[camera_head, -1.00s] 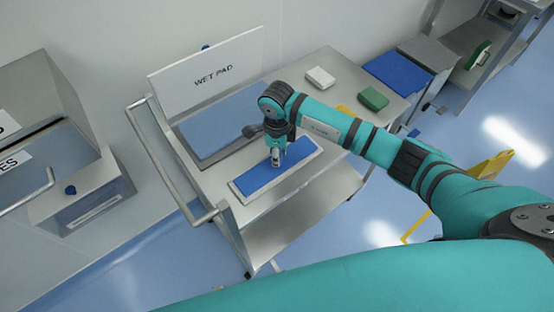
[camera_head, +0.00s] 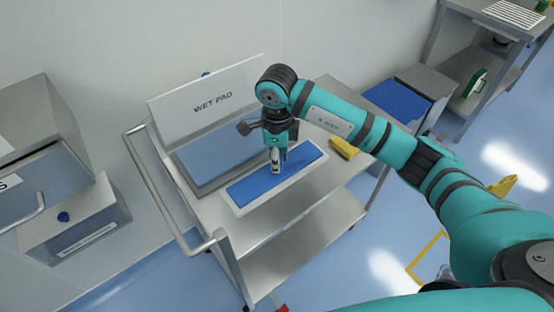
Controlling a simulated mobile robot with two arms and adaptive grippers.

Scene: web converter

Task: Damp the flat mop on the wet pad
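A flat blue rectangle with a white border, which looks like the flat mop (camera_head: 246,193), lies at the front of the steel cart. Behind it a grey-blue pad (camera_head: 218,150) lies in front of the upright WET PAD sign (camera_head: 213,102). My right gripper (camera_head: 276,170) points down over the middle of the blue rectangle, with its fingertips at or just above it. The fingers look close together; whether they hold a small grip there is too small to tell. My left gripper is not in view.
The cart (camera_head: 205,207) has a side rail (camera_head: 165,190). A yellow block (camera_head: 343,148) lies on its right end. A blue-topped unit (camera_head: 396,100) stands at back right. My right arm crosses the cart's right side.

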